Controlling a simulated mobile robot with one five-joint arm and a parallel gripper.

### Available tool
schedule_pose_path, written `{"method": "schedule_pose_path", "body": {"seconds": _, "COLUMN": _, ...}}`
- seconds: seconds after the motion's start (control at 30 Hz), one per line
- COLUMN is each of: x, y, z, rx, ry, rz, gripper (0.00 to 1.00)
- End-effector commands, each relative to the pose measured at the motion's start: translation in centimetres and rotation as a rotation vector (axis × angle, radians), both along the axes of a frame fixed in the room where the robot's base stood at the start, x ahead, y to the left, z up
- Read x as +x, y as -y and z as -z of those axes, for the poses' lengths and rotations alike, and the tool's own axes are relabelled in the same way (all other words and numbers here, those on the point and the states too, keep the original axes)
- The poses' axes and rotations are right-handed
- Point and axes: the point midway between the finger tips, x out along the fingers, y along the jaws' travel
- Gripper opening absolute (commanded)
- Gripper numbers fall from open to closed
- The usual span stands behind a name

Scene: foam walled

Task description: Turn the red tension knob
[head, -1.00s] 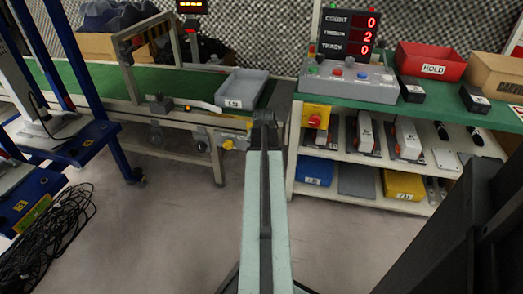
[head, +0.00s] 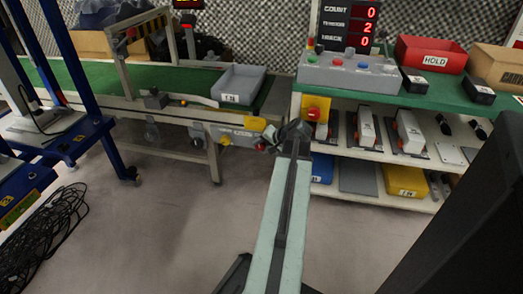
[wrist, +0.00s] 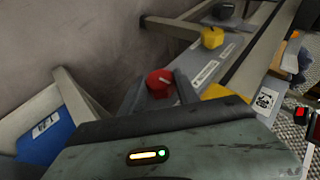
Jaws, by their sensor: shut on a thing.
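The red tension knob (wrist: 160,83) shows in the wrist view, just beyond my gripper's body, with a pale mark on its face. My gripper (wrist: 158,92) is shut on it, with a finger at either side of it. In the head view my gripper (head: 280,135) is at the right end of the conveyor's front rail, and it hides most or all of the red knob there. A yellow knob (head: 225,140) is left of it on the rail; this knob also shows in the wrist view (wrist: 212,37).
A black knob (wrist: 222,11) lies beyond the yellow one. A grey tray (head: 239,84) sits on the conveyor's end. A yellow box with a red button (head: 313,114) hangs on the bench at right. Blue frames and cables (head: 55,225) are at left. The middle floor is clear.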

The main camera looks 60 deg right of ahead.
Motion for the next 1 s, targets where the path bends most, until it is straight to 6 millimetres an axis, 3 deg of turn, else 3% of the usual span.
{"method": "schedule_pose_path", "body": {"seconds": 0.77, "x": 0.11, "y": -0.41, "z": 0.07, "rx": 0.038, "ry": 0.097, "rz": -0.011, "gripper": 0.00}}
{"method": "schedule_pose_path", "body": {"seconds": 0.8, "x": 0.12, "y": -0.40, "z": 0.06, "rx": 0.038, "ry": 0.098, "rz": -0.010, "gripper": 0.49}}
{"method": "schedule_pose_path", "body": {"seconds": 0.83, "x": 0.12, "y": -0.39, "z": 0.05, "rx": 0.038, "ry": 0.098, "rz": -0.010, "gripper": 0.57}}
{"method": "schedule_pose_path", "body": {"seconds": 0.87, "x": 0.11, "y": -0.37, "z": 0.05, "rx": 0.037, "ry": 0.098, "rz": -0.010, "gripper": 0.59}}
{"method": "schedule_pose_path", "body": {"seconds": 1.0, "x": 0.08, "y": -0.28, "z": 0.05, "rx": 0.036, "ry": 0.097, "rz": -0.007, "gripper": 0.59}}
